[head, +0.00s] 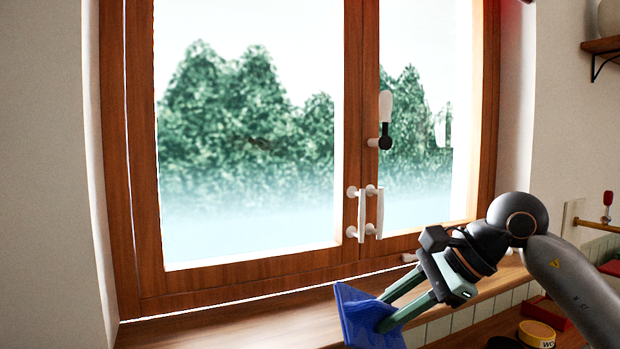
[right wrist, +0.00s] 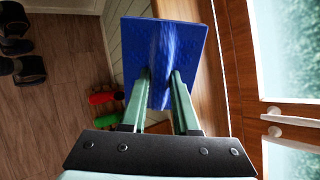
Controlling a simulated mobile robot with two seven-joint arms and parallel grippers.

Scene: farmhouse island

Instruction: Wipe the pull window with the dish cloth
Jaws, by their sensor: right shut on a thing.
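The pull window (head: 250,275) has a brown wooden frame, misty glass and white pull handles (head: 363,213) near its middle. It looks closed. The dish cloth (head: 366,318) is a blue square sheet. My right gripper (head: 393,312) is shut on it at the lower right of the head view, in front of the sill and below the glass. In the right wrist view the cloth (right wrist: 192,40) spreads flat beyond the fingertips, with a fold down its middle. The cloth appears apart from the glass. My left gripper is not in view.
The wooden sill (head: 240,325) below the window is bare on the left. A yellow-lidded round container (head: 537,333) and a red item (head: 545,312) stand at the lower right. A shelf (head: 603,45) is on the right wall. Red and green items (right wrist: 105,98) show in the right wrist view.

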